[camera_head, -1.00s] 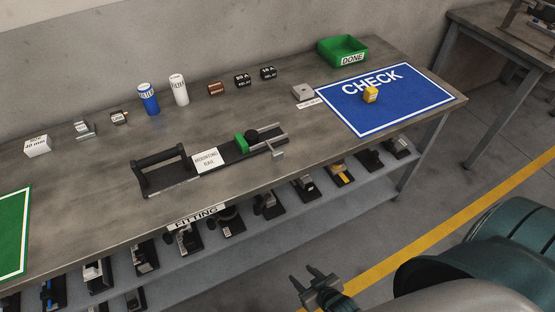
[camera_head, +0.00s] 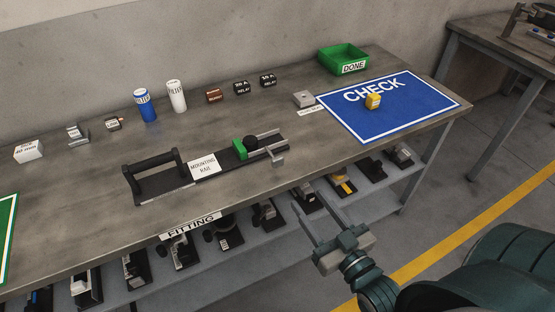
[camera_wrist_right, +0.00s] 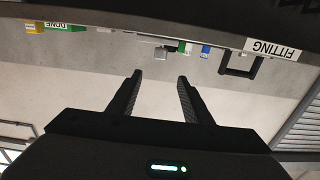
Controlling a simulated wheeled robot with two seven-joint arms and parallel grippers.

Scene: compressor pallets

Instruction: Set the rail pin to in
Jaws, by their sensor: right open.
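The mounting rail (camera_head: 202,164) lies on the bench, with a black handle frame at its left end. My right gripper (camera_head: 320,213) is open and empty, in front of the bench edge and apart from the rail. Its spread fingers (camera_wrist_right: 160,76) also show in the right wrist view. My left gripper is not in view.
The bench top (camera_head: 90,200) holds a blue CHECK mat (camera_head: 420,112) with a yellow block (camera_head: 373,101), a green DONE bin (camera_head: 329,61), and filters and relays along the back. A lower shelf (camera_head: 230,245) under the front edge carries several parts.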

